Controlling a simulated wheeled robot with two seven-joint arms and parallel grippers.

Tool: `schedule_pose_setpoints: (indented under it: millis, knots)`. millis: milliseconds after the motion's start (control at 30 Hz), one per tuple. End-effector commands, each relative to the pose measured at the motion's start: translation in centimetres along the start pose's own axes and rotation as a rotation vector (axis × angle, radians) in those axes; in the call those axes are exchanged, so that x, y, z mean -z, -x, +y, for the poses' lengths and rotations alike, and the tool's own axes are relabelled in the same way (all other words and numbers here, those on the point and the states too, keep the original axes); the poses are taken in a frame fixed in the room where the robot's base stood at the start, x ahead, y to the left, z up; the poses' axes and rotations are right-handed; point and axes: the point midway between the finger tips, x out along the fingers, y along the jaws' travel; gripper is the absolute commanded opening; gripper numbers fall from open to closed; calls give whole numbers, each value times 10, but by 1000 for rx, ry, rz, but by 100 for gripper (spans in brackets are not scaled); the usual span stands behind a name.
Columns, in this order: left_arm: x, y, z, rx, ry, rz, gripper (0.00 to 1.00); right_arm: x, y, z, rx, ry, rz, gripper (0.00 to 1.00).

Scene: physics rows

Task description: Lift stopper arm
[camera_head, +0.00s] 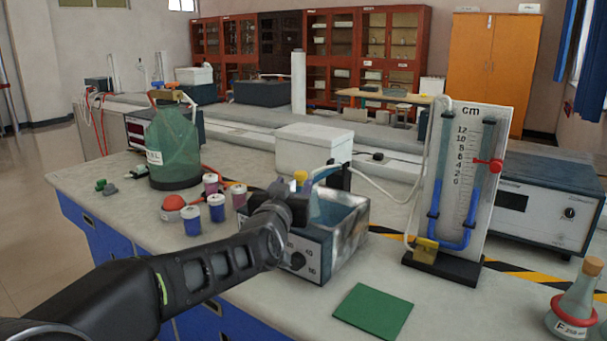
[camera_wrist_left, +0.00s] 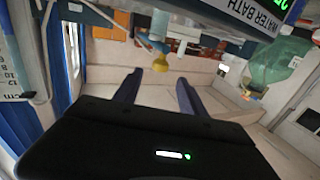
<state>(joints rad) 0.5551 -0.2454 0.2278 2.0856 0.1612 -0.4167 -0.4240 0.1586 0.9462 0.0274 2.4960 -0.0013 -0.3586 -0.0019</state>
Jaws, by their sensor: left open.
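The yellow stopper (camera_head: 301,177) shows just beyond my left gripper (camera_head: 293,196) at the water bath (camera_head: 342,240). A blue arm (camera_head: 326,171) runs from near it to a dark post behind the bath. My left gripper is open and empty; I see no contact with the stopper. My left wrist hides part of the bath's front. My right gripper is not in view.
A manometer board (camera_head: 462,175) on a black base stands right of the bath. A green bottle (camera_head: 173,145), several small jars (camera_head: 217,207) and a white box (camera_head: 313,147) are close by.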

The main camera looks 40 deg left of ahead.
Motion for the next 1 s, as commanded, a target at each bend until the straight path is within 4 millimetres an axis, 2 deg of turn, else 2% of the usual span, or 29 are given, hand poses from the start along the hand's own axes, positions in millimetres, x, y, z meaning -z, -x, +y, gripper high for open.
schedule_pose_setpoints:
  millis: [167, 600, 733, 1000]
  knots:
    - [-1, -8, 0, 0, 1, -2, 48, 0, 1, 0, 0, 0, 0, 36]
    - [0, -70, 0, -1, 1, -2, 48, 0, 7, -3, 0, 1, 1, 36]
    - [0, -78, 0, 0, 0, -1, 48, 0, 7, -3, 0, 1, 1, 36]
    - [-1, -78, 0, 0, 0, -1, 48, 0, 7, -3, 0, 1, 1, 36]
